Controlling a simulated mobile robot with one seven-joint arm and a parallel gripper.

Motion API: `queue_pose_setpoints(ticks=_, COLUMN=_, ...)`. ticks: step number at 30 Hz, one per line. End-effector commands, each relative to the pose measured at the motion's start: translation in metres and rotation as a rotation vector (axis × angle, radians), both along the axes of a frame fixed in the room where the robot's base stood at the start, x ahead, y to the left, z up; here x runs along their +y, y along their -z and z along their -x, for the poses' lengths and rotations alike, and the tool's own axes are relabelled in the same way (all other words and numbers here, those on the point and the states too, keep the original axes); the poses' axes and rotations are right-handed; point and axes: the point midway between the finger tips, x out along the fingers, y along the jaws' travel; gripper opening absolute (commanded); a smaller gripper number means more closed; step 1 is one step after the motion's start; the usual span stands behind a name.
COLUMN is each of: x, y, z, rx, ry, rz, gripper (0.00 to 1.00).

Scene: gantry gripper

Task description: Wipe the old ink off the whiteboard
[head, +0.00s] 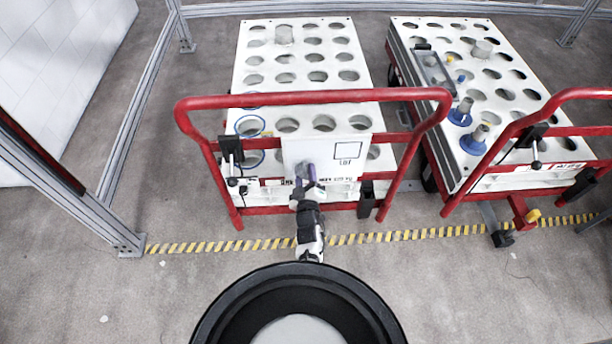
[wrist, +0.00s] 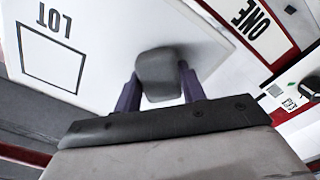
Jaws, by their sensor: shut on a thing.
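The whiteboard (head: 327,147) is a white panel hung on the red handle frame of the left cart. It bears the black letters LOT and an empty black outlined box, and it fills the upper left of the wrist view (wrist: 105,35). My gripper (head: 308,181) is in front of the board's lower left part. In the wrist view its purple fingers (wrist: 159,83) are shut on a grey rounded block, apparently the eraser (wrist: 158,66). The block lies over the board's surface; I cannot tell whether it touches. The board behind the block and fingers is hidden.
The left cart (head: 247,75) has a white top with rows of round holes and a red handle bar (head: 310,98) around the board. A second cart (head: 510,75) stands to the right with blue-based parts. A yellow-black floor line (head: 222,246) runs in front.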

Motion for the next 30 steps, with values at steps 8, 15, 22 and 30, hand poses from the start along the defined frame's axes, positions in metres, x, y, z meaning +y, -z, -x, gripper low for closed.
queue_pose_setpoints(ticks=8, x=0.022, y=0.003, z=-0.003, rx=-0.007, ry=-0.006, rz=0.001, gripper=0.22)
queue_pose_setpoints(ticks=15, x=0.036, y=-0.001, z=-0.005, rx=-0.01, ry=-0.008, rz=-0.001, gripper=0.19)
queue_pose_setpoints(ticks=22, x=0.04, y=-0.005, z=-0.005, rx=-0.01, ry=-0.011, rz=0.0, gripper=0.19)
queue_pose_setpoints(ticks=30, x=0.04, y=-0.006, z=0.001, rx=-0.01, ry=-0.011, rz=-0.001, gripper=0.19)
